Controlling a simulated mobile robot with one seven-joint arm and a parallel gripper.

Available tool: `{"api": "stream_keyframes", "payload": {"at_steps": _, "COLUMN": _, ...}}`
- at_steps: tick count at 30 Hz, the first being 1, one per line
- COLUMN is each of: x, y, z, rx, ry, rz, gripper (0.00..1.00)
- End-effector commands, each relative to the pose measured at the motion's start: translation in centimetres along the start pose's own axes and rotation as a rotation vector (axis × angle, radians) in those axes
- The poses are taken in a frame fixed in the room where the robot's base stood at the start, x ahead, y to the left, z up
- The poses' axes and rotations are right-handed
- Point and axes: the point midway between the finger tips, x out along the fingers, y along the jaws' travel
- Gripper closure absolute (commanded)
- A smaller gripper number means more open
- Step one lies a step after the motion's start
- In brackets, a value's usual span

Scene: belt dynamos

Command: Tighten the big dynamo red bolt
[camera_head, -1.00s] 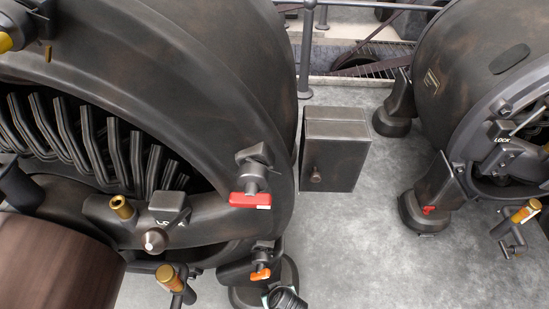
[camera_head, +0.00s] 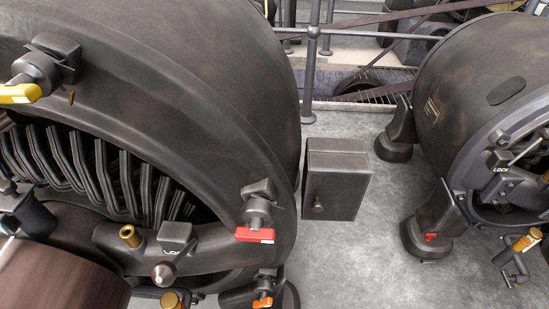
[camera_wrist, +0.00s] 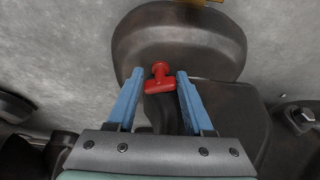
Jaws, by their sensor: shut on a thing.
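The red bolt (camera_wrist: 160,77), with a short crossbar head, stands at a dark round metal foot (camera_wrist: 190,45) in the wrist view. My gripper (camera_wrist: 160,82) has its two blue fingers on either side of the bolt's head and is shut on it. In the head view, the big dynamo (camera_head: 210,70) fills the left side. Its foot (camera_head: 291,296) is mostly cut off at the bottom edge, and neither the bolt held in the wrist view nor my gripper shows there.
The big dynamo's front has a red handle (camera_head: 255,235), an orange handle (camera_head: 262,302) and a yellow handle (camera_head: 20,94). A grey box (camera_head: 337,180) stands beside it. A smaller dynamo (camera_head: 470,80) with its own red bolt (camera_head: 431,237) is at right. Bare floor (camera_head: 370,265) lies between.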

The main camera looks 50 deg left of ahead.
Motion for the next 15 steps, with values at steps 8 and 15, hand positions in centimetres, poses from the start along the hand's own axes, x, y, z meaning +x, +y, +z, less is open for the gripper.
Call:
{"api": "stream_keyframes", "payload": {"at_steps": 8, "x": 0.06, "y": -0.20, "z": 0.19, "rx": -0.001, "ry": -0.004, "rz": -0.004, "gripper": 0.27}}
{"api": "stream_keyframes", "payload": {"at_steps": 15, "x": 0.03, "y": -0.09, "z": 0.07, "rx": -0.001, "ry": -0.002, "rz": -0.002, "gripper": 0.19}}
